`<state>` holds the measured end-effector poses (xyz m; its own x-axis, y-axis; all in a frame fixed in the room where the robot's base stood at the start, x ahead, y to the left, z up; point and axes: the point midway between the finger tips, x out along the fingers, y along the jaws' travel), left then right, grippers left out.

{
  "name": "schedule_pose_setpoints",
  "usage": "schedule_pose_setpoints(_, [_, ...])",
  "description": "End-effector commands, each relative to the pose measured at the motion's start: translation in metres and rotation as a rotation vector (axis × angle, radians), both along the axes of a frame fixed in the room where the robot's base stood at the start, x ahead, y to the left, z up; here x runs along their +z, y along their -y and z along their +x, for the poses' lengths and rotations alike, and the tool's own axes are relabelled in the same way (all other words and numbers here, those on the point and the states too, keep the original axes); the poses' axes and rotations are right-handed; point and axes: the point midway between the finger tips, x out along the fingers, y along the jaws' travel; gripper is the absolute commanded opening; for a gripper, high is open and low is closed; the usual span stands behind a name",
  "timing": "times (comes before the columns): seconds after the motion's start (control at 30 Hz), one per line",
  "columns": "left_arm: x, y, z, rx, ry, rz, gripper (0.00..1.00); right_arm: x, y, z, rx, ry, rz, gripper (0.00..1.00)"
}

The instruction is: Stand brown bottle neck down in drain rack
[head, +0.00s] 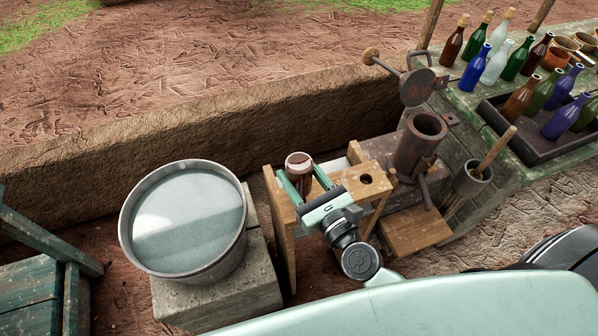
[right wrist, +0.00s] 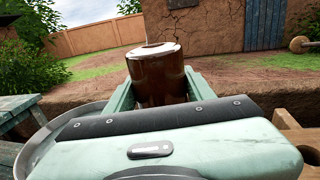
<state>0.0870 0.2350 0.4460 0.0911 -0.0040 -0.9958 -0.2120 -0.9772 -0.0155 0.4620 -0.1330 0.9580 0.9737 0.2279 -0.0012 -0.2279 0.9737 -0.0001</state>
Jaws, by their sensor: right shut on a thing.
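The brown bottle (head: 299,163) is upside down, its base facing up, at the left part of the drain rack. My right gripper (head: 300,173) is shut around its body. In the right wrist view the bottle (right wrist: 158,75) stands roughly upright between the fingers of the gripper (right wrist: 159,88). The drain rack (head: 345,187) is a wooden stand with an open round hole at its right. The bottle's neck is hidden, so I cannot tell how far it is in a hole. My left gripper is not in view.
A metal tub of water (head: 185,218) stands on a stone block left of the rack. A metal cylinder device (head: 419,145) and a pot with a wooden stick (head: 473,180) are to the right. Several bottles stand in a dark tray (head: 508,128) and on the bench behind it.

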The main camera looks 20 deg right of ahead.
Motion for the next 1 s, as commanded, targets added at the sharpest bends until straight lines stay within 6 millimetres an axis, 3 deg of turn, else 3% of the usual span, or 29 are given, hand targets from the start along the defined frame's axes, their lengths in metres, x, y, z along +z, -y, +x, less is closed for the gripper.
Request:
schedule_pose_setpoints(0.97, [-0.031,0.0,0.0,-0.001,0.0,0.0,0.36,-0.03,0.0,0.0,0.0,0.002,-0.001,0.05])
schedule_pose_setpoints(1.0, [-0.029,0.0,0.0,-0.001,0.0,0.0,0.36,-0.028,0.0,0.0,0.0,0.002,-0.001,0.64])
